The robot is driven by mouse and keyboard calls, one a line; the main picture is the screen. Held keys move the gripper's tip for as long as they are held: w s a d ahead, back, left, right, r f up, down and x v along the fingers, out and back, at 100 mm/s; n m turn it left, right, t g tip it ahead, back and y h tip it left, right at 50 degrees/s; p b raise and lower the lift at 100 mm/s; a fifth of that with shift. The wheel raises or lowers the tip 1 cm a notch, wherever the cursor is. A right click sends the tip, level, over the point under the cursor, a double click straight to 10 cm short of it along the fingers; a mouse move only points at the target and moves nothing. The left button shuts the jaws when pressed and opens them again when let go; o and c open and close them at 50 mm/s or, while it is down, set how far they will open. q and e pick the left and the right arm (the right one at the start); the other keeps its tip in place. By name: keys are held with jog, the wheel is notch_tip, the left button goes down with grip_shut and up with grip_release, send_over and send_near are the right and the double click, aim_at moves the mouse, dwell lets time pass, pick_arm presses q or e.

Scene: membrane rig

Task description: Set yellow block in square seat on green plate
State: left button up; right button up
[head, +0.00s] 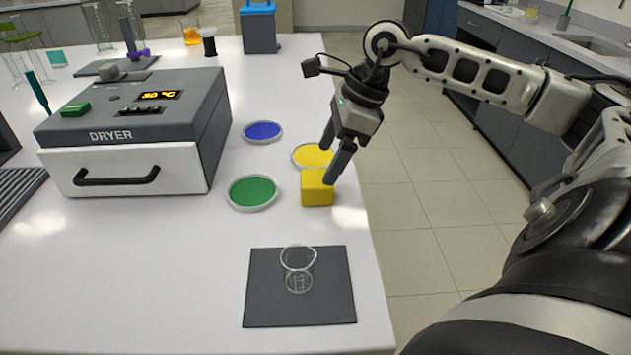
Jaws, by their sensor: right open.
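The yellow block (316,190) stands upright near the table's right edge, at the near side of the yellow plate (302,156). I cannot tell if it touches that plate. The green plate (252,191) lies flat just left of the block, apart from it, with nothing on it. No square seat can be made out on its green surface. My right gripper (330,162) is open and points down at the block from behind and right. One fingertip is close to the block's upper right side; contact cannot be told. My left gripper is not in view.
A blue plate (262,131) lies farther back. A dryer (130,130) with a closed white drawer stands at the left. A clear beaker (298,270) stands on a dark mat (335,308) in front. The table between the green plate and the mat is clear.

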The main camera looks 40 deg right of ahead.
aim_at(318, 177)
jog(key=shift+w+d+p+x, duration=0.2)
jog(key=shift+p+x, duration=0.2)
jog(key=shift+x, duration=1.35)
jog(key=shift+w+d+p+x, duration=0.15)
jog(key=shift+p+x, duration=0.2)
jog(key=shift+x, duration=1.35)
jog(key=c, duration=1.2)
jog(key=shift+c, duration=0.4)
jog(key=shift+r, duration=0.1)
